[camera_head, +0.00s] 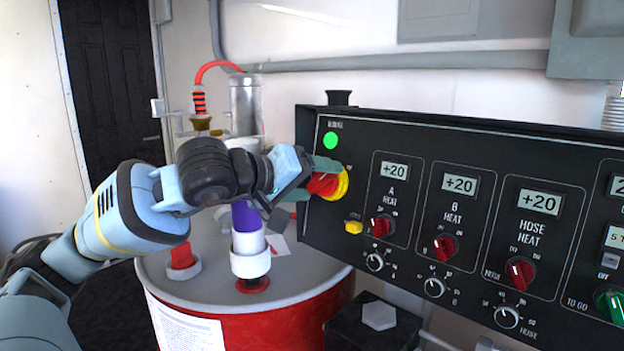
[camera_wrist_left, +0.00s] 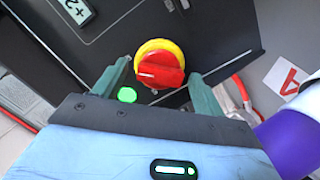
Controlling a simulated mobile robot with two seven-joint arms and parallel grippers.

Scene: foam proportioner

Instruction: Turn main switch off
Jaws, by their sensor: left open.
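The main switch (camera_head: 324,185) is a red rotary knob on a yellow ring at the left end of the black control panel. A green light (camera_head: 330,140) glows just above it. In the left wrist view the switch (camera_wrist_left: 160,68) sits between the fingertips, its red handle lying nearly level across the picture. My left gripper (camera_head: 315,178) is at the switch with its greenish fingers open, one on each side of the knob. The left wrist view shows the open gripper (camera_wrist_left: 157,85) too. I cannot tell whether the fingers touch the knob. My right gripper is not in view.
The panel (camera_head: 440,125) carries several red knobs and +20 displays to the right. A yellow button (camera_head: 353,227) is below the switch. A red drum (camera_head: 275,325) with a purple and white fitting (camera_head: 249,240) stands below my left arm. A pipe runs along the wall.

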